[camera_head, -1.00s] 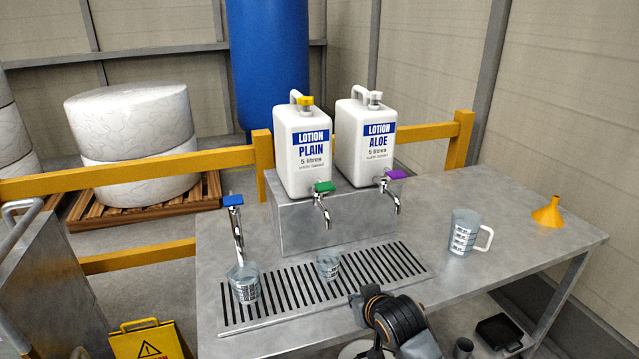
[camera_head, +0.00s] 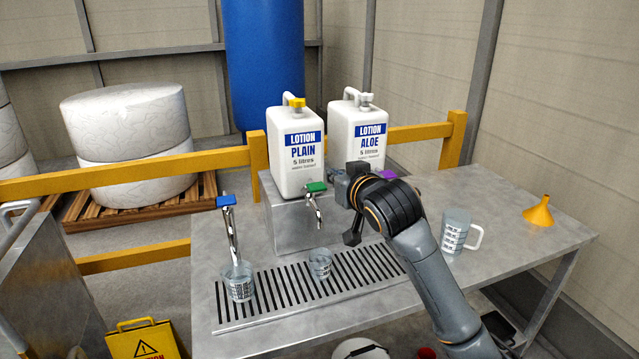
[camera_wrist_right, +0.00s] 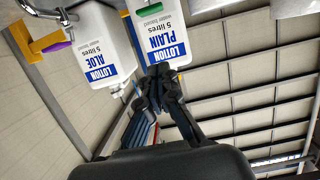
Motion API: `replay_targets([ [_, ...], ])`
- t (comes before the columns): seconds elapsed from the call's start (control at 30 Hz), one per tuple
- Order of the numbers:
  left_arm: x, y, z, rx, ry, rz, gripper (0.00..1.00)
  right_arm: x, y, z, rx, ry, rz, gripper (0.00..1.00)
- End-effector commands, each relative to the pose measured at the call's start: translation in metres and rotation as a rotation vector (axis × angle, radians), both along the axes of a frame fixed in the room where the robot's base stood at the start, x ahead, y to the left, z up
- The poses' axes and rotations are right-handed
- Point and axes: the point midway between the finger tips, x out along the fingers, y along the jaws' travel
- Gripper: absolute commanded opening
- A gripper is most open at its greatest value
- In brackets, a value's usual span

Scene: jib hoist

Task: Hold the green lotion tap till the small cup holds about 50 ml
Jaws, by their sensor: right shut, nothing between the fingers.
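The green lotion tap (camera_head: 315,188) is on the white PLAIN lotion container (camera_head: 296,168), its metal spout pointing down. Its green handle also shows in the right wrist view (camera_wrist_right: 127,27). The small cup (camera_head: 320,264), clear with dark markings, stands upright on the slotted drain grate (camera_head: 280,298), roughly below that spout. Its fill level is too small to tell. My right gripper (camera_head: 342,178) is to the right of the green tap, in front of the ALOE container (camera_head: 357,128), apart from the tap as far as I can see. In the right wrist view its fingers (camera_wrist_right: 158,75) are together and empty. My left gripper is not in view.
A purple-handled tap (camera_head: 388,174) is partly behind my right arm. A blue-handled tap (camera_head: 226,202) stands over another cup (camera_head: 238,282) at left. A measuring jug (camera_head: 455,232) and orange funnel (camera_head: 538,212) stand at right, with bare table between.

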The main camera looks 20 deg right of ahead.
Motion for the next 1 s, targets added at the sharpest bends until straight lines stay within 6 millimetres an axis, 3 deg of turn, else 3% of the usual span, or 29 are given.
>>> replay_targets([
  [0.17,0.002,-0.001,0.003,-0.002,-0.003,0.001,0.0,0.011,0.0,-0.002,0.001,0.002,0.0,0.0],
  [0.73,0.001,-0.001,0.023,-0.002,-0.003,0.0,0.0,0.098,0.003,-0.023,0.0,0.002,0.0,0.0],
  [0.8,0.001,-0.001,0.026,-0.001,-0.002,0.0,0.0,0.097,0.003,-0.038,-0.001,0.007,-0.001,0.0],
  [1.0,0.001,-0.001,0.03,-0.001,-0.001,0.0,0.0,0.097,0.003,-0.059,-0.001,0.002,0.0,0.0],
])
